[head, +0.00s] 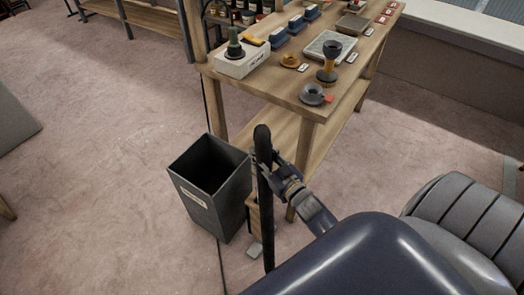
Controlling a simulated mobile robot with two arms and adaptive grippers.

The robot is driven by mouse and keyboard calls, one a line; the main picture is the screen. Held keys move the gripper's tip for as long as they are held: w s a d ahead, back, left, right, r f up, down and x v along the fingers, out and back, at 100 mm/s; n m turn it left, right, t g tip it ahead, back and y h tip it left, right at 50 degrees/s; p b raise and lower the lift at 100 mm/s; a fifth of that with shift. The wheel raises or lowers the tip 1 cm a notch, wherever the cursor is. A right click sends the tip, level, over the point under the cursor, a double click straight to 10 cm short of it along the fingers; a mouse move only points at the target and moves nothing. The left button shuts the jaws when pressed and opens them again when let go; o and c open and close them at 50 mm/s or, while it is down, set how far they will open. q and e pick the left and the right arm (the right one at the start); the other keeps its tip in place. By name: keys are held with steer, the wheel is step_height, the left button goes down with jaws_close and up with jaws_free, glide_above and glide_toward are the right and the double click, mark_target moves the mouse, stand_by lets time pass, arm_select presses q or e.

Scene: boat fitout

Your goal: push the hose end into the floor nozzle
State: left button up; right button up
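A black tube with a rounded, bent top, apparently the hose (263,143), stands nearly upright in front of the bench's near corner. I cannot make out the floor nozzle for certain. My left gripper is not in view.
A dark grey open bin (207,190) stands left of the tube. A wooden workbench (285,85) behind carries a white box (242,62), blue blocks, a tray and small fittings. A grey ribbed seat-like shape (468,225) is at right. The carpet at left is mostly clear.

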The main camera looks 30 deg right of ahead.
steer(key=o, duration=0.3)
steer(key=shift+f, duration=0.3)
steer(key=shift+r, duration=0.1)
